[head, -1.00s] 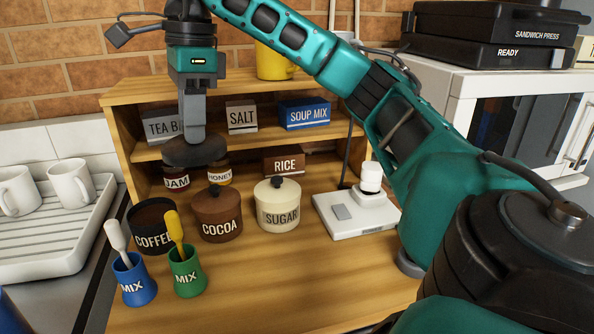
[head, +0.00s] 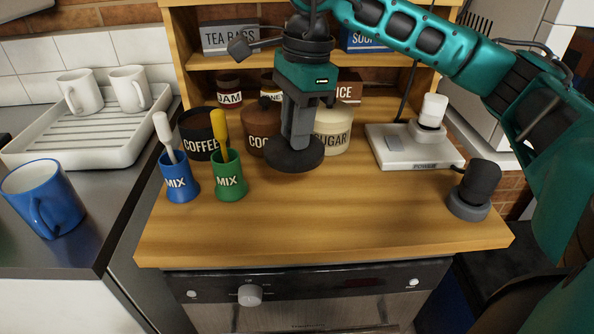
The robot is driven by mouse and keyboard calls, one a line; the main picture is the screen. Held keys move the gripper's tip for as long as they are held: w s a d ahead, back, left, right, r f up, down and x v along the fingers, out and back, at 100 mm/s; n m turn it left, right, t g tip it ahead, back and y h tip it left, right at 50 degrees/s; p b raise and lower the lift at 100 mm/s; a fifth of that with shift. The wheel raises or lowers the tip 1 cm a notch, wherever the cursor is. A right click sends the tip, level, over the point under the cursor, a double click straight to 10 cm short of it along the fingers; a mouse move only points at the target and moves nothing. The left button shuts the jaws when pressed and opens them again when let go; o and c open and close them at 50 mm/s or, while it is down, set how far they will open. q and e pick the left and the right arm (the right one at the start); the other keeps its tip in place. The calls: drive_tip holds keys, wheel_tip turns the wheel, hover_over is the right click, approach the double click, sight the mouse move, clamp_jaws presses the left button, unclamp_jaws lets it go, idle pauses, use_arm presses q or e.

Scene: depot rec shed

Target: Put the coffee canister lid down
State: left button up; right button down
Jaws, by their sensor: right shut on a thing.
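The coffee canister (head: 199,146) stands dark and open-topped at the left of the wooden counter, partly behind the two MIX pots. My right gripper (head: 298,130) points down in front of the cocoa canister (head: 262,144) and the sugar canister (head: 333,140). It is shut on the dark round coffee canister lid (head: 296,157), which is level and right of the coffee canister. I cannot tell whether the lid touches the counter. The lid and gripper hide parts of the cocoa and sugar canisters. My left gripper is not in view.
The blue MIX pot (head: 180,187) and green MIX pot (head: 230,185) hold spoons, left of the lid. The front-middle wooden counter (head: 320,215) is clear.

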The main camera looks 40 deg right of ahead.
wheel_tip(320, 180, down, 2)
wheel_tip(320, 180, down, 5)
drive_tip(key=shift+b, duration=0.5)
drive_tip(key=shift+f, duration=0.4)
drive_tip(key=shift+f, duration=0.2)
drive_tip(key=c, duration=0.9)
unclamp_jaws()
